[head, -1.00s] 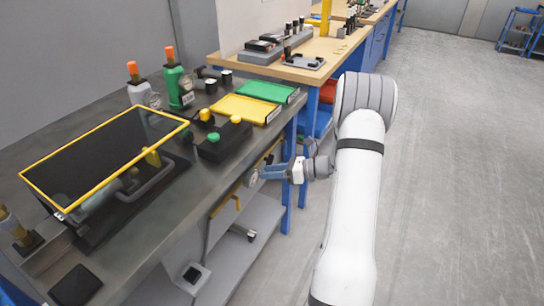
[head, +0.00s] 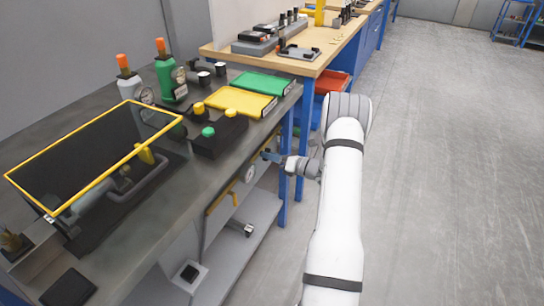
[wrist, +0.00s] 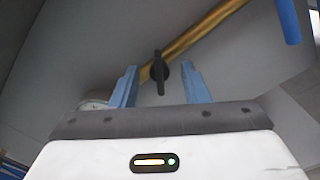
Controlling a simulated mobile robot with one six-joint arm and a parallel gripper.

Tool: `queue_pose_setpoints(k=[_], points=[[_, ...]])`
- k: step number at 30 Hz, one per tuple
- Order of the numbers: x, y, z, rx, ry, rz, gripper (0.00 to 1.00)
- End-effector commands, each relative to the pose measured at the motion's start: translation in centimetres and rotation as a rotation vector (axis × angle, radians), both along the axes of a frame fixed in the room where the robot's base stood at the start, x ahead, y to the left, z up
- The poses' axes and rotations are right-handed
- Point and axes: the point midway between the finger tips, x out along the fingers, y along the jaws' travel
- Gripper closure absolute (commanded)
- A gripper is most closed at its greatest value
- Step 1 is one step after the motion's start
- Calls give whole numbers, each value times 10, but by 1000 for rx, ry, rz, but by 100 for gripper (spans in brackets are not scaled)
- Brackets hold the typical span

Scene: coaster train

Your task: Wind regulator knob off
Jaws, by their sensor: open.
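In the wrist view, a black knob or lever (wrist: 159,72) stands in front of a diagonal yellow pipe (wrist: 212,24) on a grey panel. I cannot tell for certain that it is the regulator knob. My gripper (wrist: 160,80) has its two blue fingers apart, one on each side of the black part in the picture; I see no contact. In the head view my gripper (head: 266,155) is by the bench's front face, just right of a round gauge (head: 250,173). The gauge's edge also shows at the left in the wrist view (wrist: 93,104). The knob is not clear in the head view.
The metal bench (head: 165,215) holds a yellow-framed dark screen (head: 95,150), a black box with coloured buttons (head: 220,136), bottles and trays. The floor at the right (head: 440,170) is clear.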

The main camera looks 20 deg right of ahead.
Motion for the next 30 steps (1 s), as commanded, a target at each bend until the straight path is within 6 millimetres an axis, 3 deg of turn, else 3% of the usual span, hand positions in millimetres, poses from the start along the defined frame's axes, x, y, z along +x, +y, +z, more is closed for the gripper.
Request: queue_pose_setpoints(k=[8,24,30], points=[[2,1,0,0,-1,-1,58],[2,1,0,0,0,-1,100],[2,-1,0,-7,-5,-4,100]])
